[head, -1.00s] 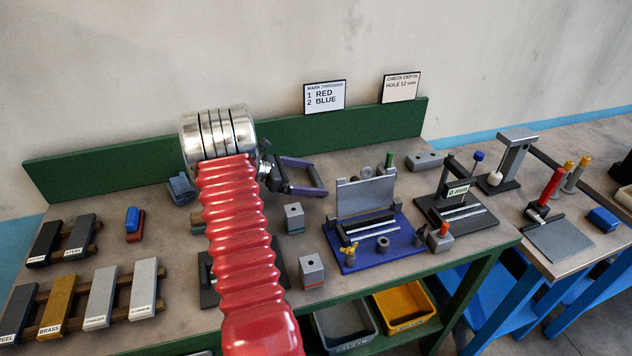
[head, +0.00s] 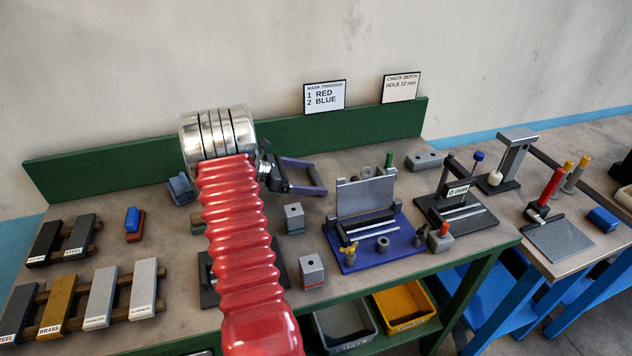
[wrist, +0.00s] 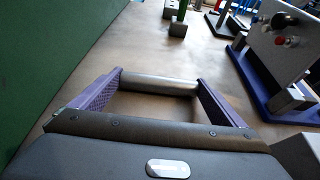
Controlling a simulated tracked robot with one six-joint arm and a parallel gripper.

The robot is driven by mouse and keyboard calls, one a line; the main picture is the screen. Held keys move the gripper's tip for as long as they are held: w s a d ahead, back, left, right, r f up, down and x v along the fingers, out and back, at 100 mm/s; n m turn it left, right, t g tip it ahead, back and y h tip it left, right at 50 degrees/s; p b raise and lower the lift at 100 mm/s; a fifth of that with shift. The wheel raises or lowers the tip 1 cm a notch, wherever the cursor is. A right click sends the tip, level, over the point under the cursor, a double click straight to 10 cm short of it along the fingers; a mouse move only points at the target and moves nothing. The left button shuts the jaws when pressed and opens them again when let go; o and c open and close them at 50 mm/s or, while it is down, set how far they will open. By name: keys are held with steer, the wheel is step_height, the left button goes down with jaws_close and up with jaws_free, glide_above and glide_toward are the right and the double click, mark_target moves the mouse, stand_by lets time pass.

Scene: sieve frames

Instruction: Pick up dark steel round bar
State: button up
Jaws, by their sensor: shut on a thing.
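The dark steel round bar (wrist: 160,84) lies crosswise between the two purple-lined fingers of my gripper (wrist: 160,78) in the wrist view. One end meets each finger, so the gripper is shut on it end to end. In the head view my gripper (head: 310,176) is behind and to the right of my red arm, near the green back board. The bar shows there only as a small dark piece (head: 316,174) between the fingertips. I cannot tell clearly whether it touches the bench or is just above it.
A green back board (head: 80,165) runs along the bench's rear. Grey blocks (head: 294,217) stand in front of the gripper. A blue fixture with an upright plate (head: 366,192) is to the right, and a gauge stand (head: 450,190) beyond it. Labelled bars (head: 100,295) lie on racks at left.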

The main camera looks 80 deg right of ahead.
steer(key=shift+c, duration=1.1)
steer(key=shift+r, duration=0.1)
step_height(320, 180, up, 10)
